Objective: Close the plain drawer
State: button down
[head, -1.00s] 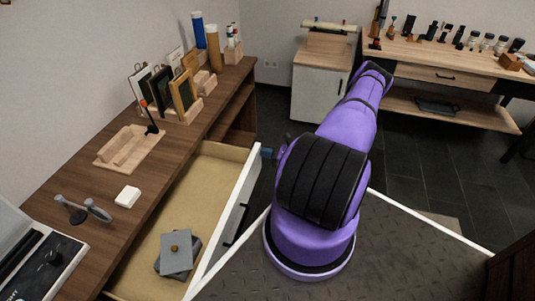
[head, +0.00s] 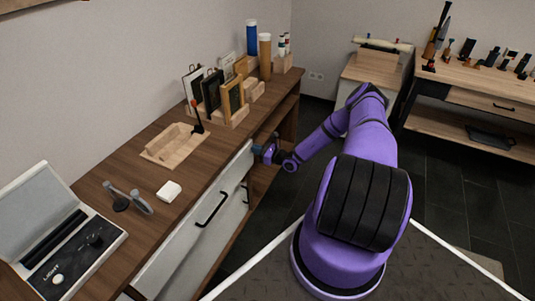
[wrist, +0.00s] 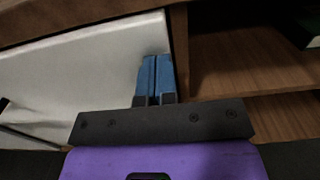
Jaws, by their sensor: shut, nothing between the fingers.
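The plain drawer (head: 190,235) has a white front with a black bar handle, under the wooden desk top on the left in the head view. Its front lies about flush with the desk edge, and none of its inside shows. My gripper (head: 268,152) is at the far right end of this front. In the wrist view, the blue fingers of my gripper (wrist: 155,76) are together and empty, and their tips lie against or very close to the white drawer front (wrist: 85,75), near its right edge. Exact contact cannot be told.
Open wooden shelves (wrist: 235,75) lie right of the drawer. On the desk stand a wooden tray (head: 174,146), frames, tubes, a white block (head: 168,192) and an open case (head: 60,245). Dark floor is free between the desk and the far workbench.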

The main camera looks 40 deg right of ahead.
jog(key=shift+x, duration=1.1)
jog(key=shift+r, duration=0.2)
